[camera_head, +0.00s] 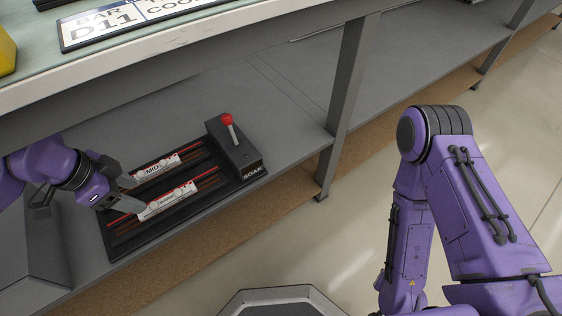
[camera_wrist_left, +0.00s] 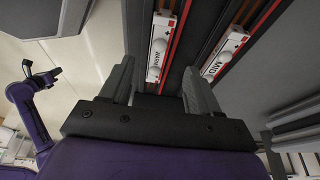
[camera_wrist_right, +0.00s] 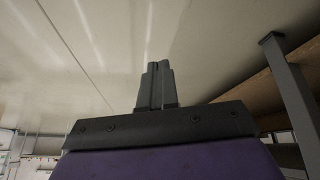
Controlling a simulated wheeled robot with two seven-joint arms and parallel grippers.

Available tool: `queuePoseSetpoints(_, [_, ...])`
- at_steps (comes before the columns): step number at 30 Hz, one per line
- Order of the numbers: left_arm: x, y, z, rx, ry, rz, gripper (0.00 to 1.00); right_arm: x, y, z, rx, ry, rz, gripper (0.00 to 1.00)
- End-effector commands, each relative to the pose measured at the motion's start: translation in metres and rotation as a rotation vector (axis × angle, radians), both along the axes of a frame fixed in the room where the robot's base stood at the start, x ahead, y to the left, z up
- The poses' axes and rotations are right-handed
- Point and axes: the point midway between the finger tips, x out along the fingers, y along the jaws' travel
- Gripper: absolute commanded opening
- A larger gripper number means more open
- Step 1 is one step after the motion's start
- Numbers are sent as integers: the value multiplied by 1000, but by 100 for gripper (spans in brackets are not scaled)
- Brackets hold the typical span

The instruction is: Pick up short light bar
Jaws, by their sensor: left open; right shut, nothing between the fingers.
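The short light bar (camera_head: 168,201) appears to be the nearer white bar with a red strip, lying in a black tray (camera_head: 112,251) on the lower shelf. Its label is too small to read surely. My left gripper (camera_head: 128,203) is open at the bar's left end. In the left wrist view the bar (camera_wrist_left: 159,48) lies ahead, in line with the gap between the open fingers (camera_wrist_left: 158,82). I cannot tell whether they touch it. My right gripper (camera_wrist_right: 157,68) is shut and empty, over the pale floor.
A second bar marked MID (camera_head: 157,168) lies behind in the same tray. A dark SOAK box (camera_head: 240,158) with a red-knobbed lever (camera_head: 228,122) stands at the tray's right end. The bench top (camera_head: 190,52) overhangs the shelf; a grey post (camera_head: 350,90) stands to the right.

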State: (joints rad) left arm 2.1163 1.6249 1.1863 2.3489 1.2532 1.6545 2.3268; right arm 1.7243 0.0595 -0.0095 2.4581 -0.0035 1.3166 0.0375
Motion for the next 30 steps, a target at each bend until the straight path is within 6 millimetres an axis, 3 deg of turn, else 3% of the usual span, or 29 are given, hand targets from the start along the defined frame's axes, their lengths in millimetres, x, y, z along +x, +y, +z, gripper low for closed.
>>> queuePoseSetpoints(3, [5,-8,7,-49,-15,23,62,1,14,-10,33,63,79,0])
queuePoseSetpoints(7, [7,-10,7,-61,-17,26,62,0,17,-12,41,81,98,0])
queuePoseSetpoints(21, [17,-33,-60,-58,-14,22,62,-3,18,-55,46,84,92,0])
queuePoseSetpoints(28, [18,-34,-60,-60,-17,25,62,-4,19,-53,46,84,92,0])
queuePoseSetpoints(29, [18,-34,-60,-60,-17,25,55,-4,19,-53,46,84,92,0])
queuePoseSetpoints(30, [18,-34,-60,-60,-17,25,42,-4,19,-53,46,84,92,0])
